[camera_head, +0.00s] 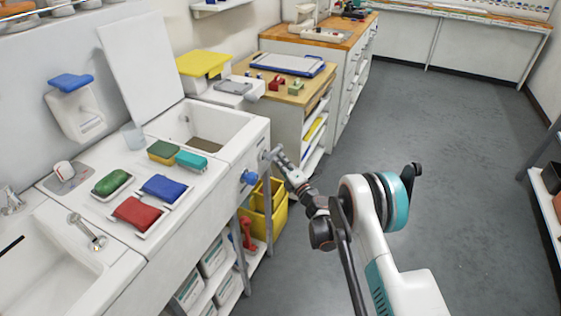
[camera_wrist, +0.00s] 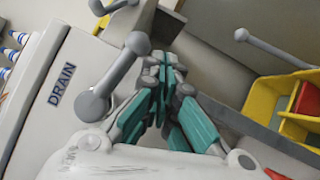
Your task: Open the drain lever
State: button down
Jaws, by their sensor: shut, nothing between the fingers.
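The drain lever (camera_wrist: 115,73) is a grey bar with rounded ends in the wrist view. It stands out beside a pale panel that carries the word DRAIN (camera_wrist: 62,83). My gripper (camera_wrist: 163,66) has teal pads; its fingertips are together and empty, just right of the lever in the picture. I cannot tell whether a finger touches the lever. In the head view my gripper (camera_head: 271,155) is at the front right corner of the white sink unit (camera_head: 225,170). A blue knob (camera_head: 249,177) is left of it on the front. The lever is not clear in that view.
A yellow bin (camera_head: 264,212) stands below my gripper; it also shows in the wrist view (camera_wrist: 262,98). Another grey bar (camera_wrist: 272,50) crosses the wrist view's upper right. Sponges and trays lie on the counter. The grey floor (camera_head: 430,150) to the right is clear.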

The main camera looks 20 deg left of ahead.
jog(key=v, duration=0.7)
jog(key=shift+s, duration=0.15)
jog(key=shift+d, duration=0.2)
